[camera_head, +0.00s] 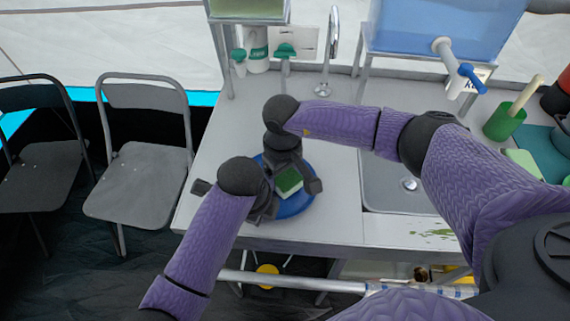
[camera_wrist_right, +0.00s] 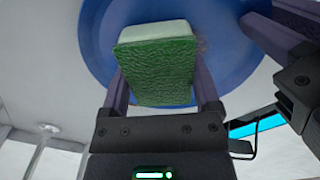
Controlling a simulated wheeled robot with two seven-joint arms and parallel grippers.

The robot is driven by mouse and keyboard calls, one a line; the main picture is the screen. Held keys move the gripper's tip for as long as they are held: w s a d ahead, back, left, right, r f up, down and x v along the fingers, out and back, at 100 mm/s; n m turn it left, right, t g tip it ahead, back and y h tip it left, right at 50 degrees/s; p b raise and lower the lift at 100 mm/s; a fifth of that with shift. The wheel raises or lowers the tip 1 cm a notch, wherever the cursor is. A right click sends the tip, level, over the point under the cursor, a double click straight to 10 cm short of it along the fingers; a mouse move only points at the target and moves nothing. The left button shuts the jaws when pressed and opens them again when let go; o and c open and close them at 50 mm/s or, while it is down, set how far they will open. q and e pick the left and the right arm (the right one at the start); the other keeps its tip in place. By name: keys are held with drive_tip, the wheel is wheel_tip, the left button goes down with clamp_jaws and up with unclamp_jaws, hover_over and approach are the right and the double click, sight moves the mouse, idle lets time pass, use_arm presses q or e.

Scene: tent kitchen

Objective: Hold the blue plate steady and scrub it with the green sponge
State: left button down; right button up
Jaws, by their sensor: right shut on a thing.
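The blue plate (camera_head: 296,206) lies on the grey counter, left of the sink, and fills much of the right wrist view (camera_wrist_right: 228,62). The green sponge (camera_head: 288,181), with a green face and a pale body, is over the plate; in the wrist view its green face (camera_wrist_right: 156,70) shows. My right gripper (camera_wrist_right: 160,85) is shut on the sponge, one finger on each side. Whether the sponge touches the plate is unclear. My left gripper (camera_head: 262,203) is at the plate's left edge. Its fingers (camera_wrist_right: 272,32) overlap the rim in the wrist view, but their grip on it is unclear.
A sink (camera_head: 400,185) is right of the plate. A tap (camera_head: 328,50), a soap bottle (camera_head: 257,50) and a blue water tank (camera_head: 440,25) stand at the back. A green cup (camera_head: 503,122) is at the right. Folding chairs (camera_head: 140,180) stand left of the counter.

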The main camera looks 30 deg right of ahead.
drive_tip(key=shift+w+a+f, duration=0.1)
drive_tip(key=shift+a, duration=0.4)
drive_tip(key=shift+w+a, duration=0.25)
drive_tip(key=shift+a, duration=0.9)
drive_tip(key=shift+s+d+f, duration=0.1)
drive_tip(key=shift+s+d, duration=0.1)
drive_tip(key=shift+d, duration=0.8)
drive_tip(key=shift+s+d, duration=0.2)
drive_tip(key=shift+d, duration=0.75)
drive_tip(key=shift+w+a, duration=0.2)
drive_tip(key=shift+a, duration=0.75)
drive_tip(key=shift+w+a, duration=0.2)
drive_tip(key=shift+a, duration=0.75)
drive_tip(key=shift+s+d, duration=0.15)
drive_tip(key=shift+d, duration=0.75)
drive_tip(key=shift+s+d, duration=0.2)
drive_tip(key=shift+d, duration=0.75)
drive_tip(key=shift+r, duration=4.05)
drive_tip(key=shift+f, duration=0.1)
